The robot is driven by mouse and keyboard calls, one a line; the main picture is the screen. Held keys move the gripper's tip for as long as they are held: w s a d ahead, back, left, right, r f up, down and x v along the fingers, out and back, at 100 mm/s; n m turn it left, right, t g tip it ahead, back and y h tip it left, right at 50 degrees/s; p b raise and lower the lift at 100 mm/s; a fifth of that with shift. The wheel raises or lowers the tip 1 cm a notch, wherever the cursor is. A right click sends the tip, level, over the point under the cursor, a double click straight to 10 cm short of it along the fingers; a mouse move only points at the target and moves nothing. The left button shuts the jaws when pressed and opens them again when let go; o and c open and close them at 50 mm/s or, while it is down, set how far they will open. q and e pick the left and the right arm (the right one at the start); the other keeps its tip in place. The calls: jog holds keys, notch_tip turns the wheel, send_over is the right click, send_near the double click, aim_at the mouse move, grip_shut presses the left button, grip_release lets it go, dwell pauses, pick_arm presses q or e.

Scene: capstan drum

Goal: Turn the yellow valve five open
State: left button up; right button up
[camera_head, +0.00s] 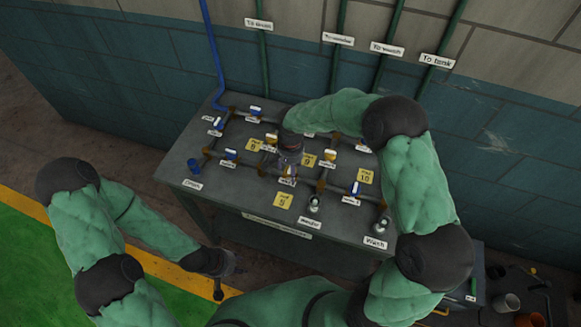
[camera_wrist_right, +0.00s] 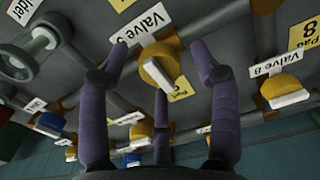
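In the right wrist view, a yellow valve handle with a white edge (camera_wrist_right: 157,66) stands beside a label reading "Valve 5" (camera_wrist_right: 142,25). The handle lies slanted across its pipe. My right gripper (camera_wrist_right: 158,50) has its purple fingers spread, with the handle between the tips; no clear contact shows. In the head view my right gripper (camera_head: 290,157) reaches down over the middle of the panel and hides part of the pipes there. My left gripper (camera_head: 218,264) hangs empty-looking in front of the table's left side; its finger opening is too small to read.
The grey table (camera_head: 185,172) carries a pipe grid with several blue and yellow valves. Another yellow valve (camera_wrist_right: 284,88), labelled "Valve 8", stands right of the fingers in the wrist view. A blue pipe (camera_head: 214,60) rises at the back left.

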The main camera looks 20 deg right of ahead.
jog(key=c, duration=1)
jog(key=shift+n, duration=0.3)
jog(key=n, duration=0.3)
jog(key=n+p, duration=0.1)
jog(key=n, duration=0.4)
jog(key=n+p, duration=0.1)
jog(key=n, duration=0.3)
jog(key=n+p, duration=0.1)
jog(key=n, duration=0.4)
jog(key=shift+n, duration=0.3)
jog(key=o, duration=1.2)
